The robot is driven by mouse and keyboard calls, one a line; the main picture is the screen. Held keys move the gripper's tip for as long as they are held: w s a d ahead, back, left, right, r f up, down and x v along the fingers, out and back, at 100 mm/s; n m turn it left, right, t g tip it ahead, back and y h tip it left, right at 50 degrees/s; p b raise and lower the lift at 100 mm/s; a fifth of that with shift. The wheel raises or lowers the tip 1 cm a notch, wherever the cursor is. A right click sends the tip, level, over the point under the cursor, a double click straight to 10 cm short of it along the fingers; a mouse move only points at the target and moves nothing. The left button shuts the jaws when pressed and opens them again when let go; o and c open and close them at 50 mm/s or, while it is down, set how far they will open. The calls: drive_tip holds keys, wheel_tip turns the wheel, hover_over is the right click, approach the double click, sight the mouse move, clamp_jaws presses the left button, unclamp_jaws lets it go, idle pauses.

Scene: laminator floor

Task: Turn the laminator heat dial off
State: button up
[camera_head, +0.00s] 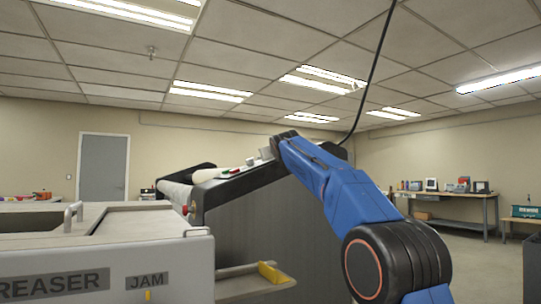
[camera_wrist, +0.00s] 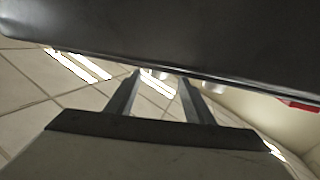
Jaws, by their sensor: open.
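The laminator (camera_head: 255,225) is a large dark grey machine in the middle of the head view. Its sloped top panel (camera_head: 240,180) carries small green and red controls and pale knob-like pieces. My gripper (camera_head: 268,152) is at the upper right end of that panel, small and partly hidden by my blue arm. In the wrist view my gripper (camera_wrist: 160,77) is open, its two grey fingers reaching to the edge of a dark surface (camera_wrist: 170,35). A small pale piece shows between the fingertips, and another pale knob (camera_wrist: 207,88) is just right of them. I cannot tell which is the heat dial.
A light grey machine labelled JAM (camera_head: 100,255) with a handle fills the lower left. A red button (camera_head: 186,210) is on the laminator's near corner. A black cable (camera_head: 375,70) hangs from the ceiling. A workbench (camera_head: 450,195) stands at the right wall.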

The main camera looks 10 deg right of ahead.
drive_tip(key=shift+w, duration=1.85)
drive_tip(key=shift+d, duration=0.1)
drive_tip(key=c, duration=1)
